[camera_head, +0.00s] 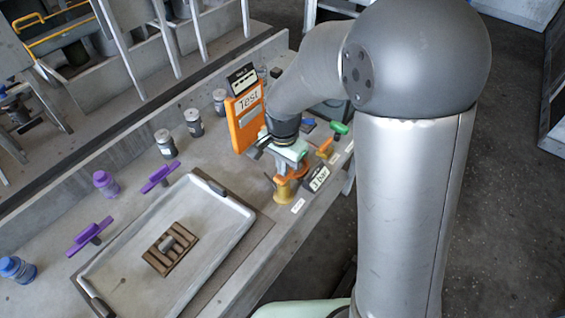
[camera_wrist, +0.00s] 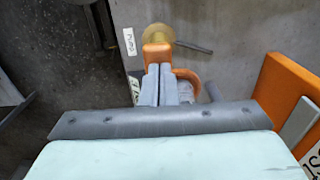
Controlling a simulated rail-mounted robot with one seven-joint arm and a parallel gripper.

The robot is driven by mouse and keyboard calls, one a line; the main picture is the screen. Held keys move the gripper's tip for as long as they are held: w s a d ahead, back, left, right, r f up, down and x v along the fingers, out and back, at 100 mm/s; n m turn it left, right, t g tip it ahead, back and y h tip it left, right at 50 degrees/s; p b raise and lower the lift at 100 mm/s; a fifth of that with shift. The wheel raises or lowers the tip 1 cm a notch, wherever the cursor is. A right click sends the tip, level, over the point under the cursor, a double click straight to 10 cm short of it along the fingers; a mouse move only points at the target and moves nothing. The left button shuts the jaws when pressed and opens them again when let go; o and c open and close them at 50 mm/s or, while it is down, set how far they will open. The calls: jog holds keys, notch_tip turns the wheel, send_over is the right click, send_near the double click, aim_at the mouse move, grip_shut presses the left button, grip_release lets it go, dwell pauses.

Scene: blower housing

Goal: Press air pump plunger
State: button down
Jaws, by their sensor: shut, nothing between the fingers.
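The air pump (camera_head: 284,192) stands on the bench near its front edge, with an amber body and an orange top. It also shows in the wrist view (camera_wrist: 157,52), where its amber end is beyond the orange part. My gripper (camera_wrist: 158,72) is shut, its two grey fingers side by side with nothing between them. The fingertips overlap the orange part in the wrist view; I cannot tell whether they touch it. In the head view my gripper (camera_head: 290,163) is just above the pump and hides part of its top.
An orange "Test" panel (camera_head: 246,117) stands close behind my gripper. A black "1 bar" sign (camera_head: 317,179) and a green-handled item (camera_head: 339,128) are to the right. A white tray (camera_head: 215,225) holds a brown block (camera_head: 158,262). Several jars and purple handles line the back left.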

notch_tip(320, 180, up, 12)
jog(key=shift+r, duration=0.25)
jog(key=shift+b, duration=0.45)
dwell(1.2)
notch_tip(320, 180, up, 3)
jog(key=shift+r+b, duration=0.1)
jog(key=shift+b, duration=1)
notch_tip(320, 180, down, 14)
jog(key=shift+f+p, duration=0.1)
jog(key=shift+p, duration=0.5)
